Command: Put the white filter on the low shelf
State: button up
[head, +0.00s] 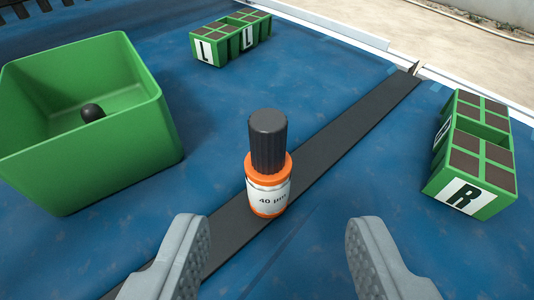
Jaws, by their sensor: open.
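My gripper (278,230) is open, its two grey fingers apart at the bottom of the view, with nothing between their tips. Just beyond them, an orange cartridge (254,170) with a ribbed black top and a white label reading "40 µm" stands upright on a dark strip. The fingers do not touch it. Its body is orange, and only the label is white. I see no plainly white filter, and I cannot tell whether this cartridge is the filter. No low shelf is recognisable in view.
A green open bin (150,125) with a black rounded object (92,112) inside stands at the left. Green cell trays marked L (207,50) and R (467,196) stand at the back and right. The dark strip (345,130) crosses the blue surface (330,75) diagonally.

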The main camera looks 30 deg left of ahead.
aim_at(267, 146)
jog(key=x, duration=0.7)
jog(key=shift+a+r+x, duration=0.15)
jog(key=shift+x, duration=1.15)
jog(key=shift+a+r+x, duration=0.15)
jog(key=shift+x, duration=1.1)
jog(key=shift+c, duration=0.4)
grip_shut()
